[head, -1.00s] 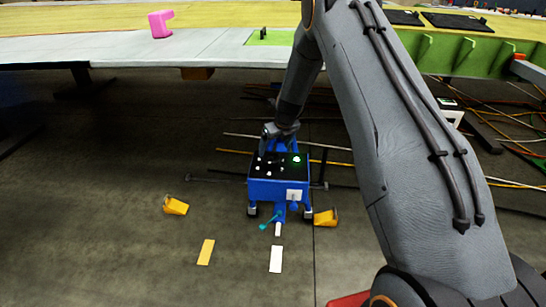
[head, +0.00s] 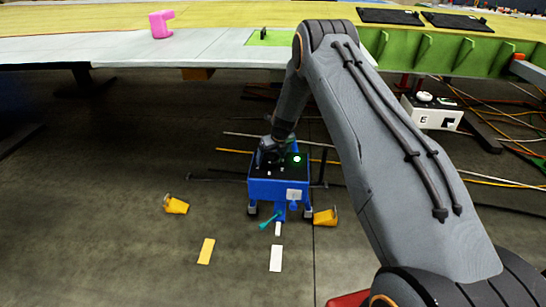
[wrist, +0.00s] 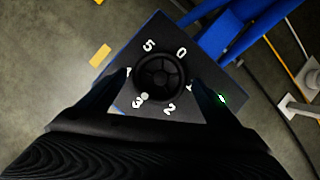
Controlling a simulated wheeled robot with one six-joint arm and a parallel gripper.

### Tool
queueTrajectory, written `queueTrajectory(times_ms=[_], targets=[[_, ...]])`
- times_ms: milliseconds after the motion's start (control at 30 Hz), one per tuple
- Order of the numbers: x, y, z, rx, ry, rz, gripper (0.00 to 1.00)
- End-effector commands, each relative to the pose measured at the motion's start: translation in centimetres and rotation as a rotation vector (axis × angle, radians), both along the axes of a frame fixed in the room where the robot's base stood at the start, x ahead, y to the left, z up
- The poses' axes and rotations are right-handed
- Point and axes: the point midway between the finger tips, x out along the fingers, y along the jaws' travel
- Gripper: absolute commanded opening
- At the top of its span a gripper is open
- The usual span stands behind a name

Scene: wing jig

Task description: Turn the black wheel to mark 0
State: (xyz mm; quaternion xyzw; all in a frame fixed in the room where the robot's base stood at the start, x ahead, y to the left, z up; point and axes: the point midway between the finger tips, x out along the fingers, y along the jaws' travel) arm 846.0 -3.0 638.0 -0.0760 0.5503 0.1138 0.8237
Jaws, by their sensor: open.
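The black wheel (wrist: 163,76) sits on the dark top panel (wrist: 165,28) of a blue cart (head: 265,189). White digits ring the wheel: 5, 0 (wrist: 181,53), 2 and 3 are clear, and 1 and 4 are partly hidden by my fingers. A white dot (wrist: 145,97) on the wheel's rim points toward 3 (wrist: 137,103). My gripper (wrist: 161,84) is open, with one finger on each side of the wheel. I cannot tell whether the fingers touch it. In the head view my gripper (head: 268,155) is over the panel's back left and hides the wheel.
A green light (head: 297,159) glows on the panel. Yellow blocks (head: 176,205) (head: 326,217) lie on the floor at both sides of the cart. A large wing panel (head: 150,48) spans the back. Rods and cables lie at the right. The floor at the front left is mostly clear.

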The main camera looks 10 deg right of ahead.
Motion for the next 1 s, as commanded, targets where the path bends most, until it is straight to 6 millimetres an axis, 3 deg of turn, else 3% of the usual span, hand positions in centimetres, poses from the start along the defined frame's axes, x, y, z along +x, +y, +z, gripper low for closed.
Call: queueTrajectory(times_ms=[33,300,667,1000], targets=[[-0.01,0.01,0.01,0.0,0.0,0.0,0.85],[-0.02,0.02,0.03,0.0,0.0,0.0,0.43],[0.1,-0.24,-0.03,0.0,-0.001,0.055,0.44],[0.38,-0.43,-0.22,0.0,-0.003,0.3,0.44]])
